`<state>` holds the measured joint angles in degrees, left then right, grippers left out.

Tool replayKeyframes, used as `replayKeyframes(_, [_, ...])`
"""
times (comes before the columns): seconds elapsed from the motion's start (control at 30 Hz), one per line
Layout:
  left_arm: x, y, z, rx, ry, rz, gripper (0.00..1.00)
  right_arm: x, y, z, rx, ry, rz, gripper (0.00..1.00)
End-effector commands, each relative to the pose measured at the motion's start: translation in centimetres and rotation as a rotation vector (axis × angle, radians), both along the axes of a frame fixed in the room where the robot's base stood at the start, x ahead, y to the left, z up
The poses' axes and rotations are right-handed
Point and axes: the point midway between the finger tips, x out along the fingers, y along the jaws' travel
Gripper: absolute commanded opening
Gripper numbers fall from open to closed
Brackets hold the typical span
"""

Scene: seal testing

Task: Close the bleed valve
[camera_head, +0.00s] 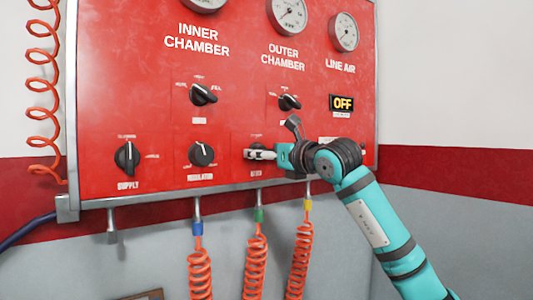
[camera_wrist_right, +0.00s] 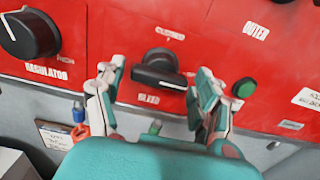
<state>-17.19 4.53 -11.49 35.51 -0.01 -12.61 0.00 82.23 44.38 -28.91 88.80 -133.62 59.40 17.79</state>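The bleed valve is a black knob (camera_wrist_right: 160,68) on the red panel, with a "BLEED" label below it and a "CLOSED" mark above it in the right wrist view. Its grip bar lies roughly sideways. My right gripper (camera_wrist_right: 155,82) is open, with one finger to the left of the knob and one to the right. Gaps show between the fingers and the knob, so it is not gripped. In the head view my right gripper (camera_head: 264,154) is at the panel's lower row and mostly hides the knob. My left gripper is not in view.
The regulator knob (camera_wrist_right: 30,35) is left of the bleed knob, and a green button (camera_wrist_right: 244,89) is close to the right finger. The supply knob (camera_head: 127,157) is farther left. Orange coiled hoses (camera_head: 255,265) hang below the panel.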

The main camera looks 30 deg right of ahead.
Motion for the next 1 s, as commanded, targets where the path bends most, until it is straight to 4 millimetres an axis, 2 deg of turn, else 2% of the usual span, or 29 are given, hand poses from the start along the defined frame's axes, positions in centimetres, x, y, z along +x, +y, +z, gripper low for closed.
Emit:
replayKeyframes(0.03, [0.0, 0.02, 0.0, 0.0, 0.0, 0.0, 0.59, -0.02, 0.0, 0.02, 0.0, 0.0, 0.0, 0.61])
replayKeyframes(0.3, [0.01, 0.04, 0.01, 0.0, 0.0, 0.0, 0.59, -0.04, -0.03, 0.04, 0.0, 0.0, 0.0, 0.26])
replayKeyframes(0.33, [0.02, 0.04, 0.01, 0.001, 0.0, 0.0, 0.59, -0.04, -0.03, 0.04, 0.0, 0.0, 0.0, 0.24])
replayKeyframes(0.67, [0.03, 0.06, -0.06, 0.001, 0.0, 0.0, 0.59, -0.06, -0.06, 0.09, -0.054, -0.009, -0.001, 0.24])
replayKeyframes(1.0, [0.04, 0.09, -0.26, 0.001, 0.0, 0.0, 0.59, -0.07, -0.03, 0.09, -0.297, -0.043, -0.001, 0.24])
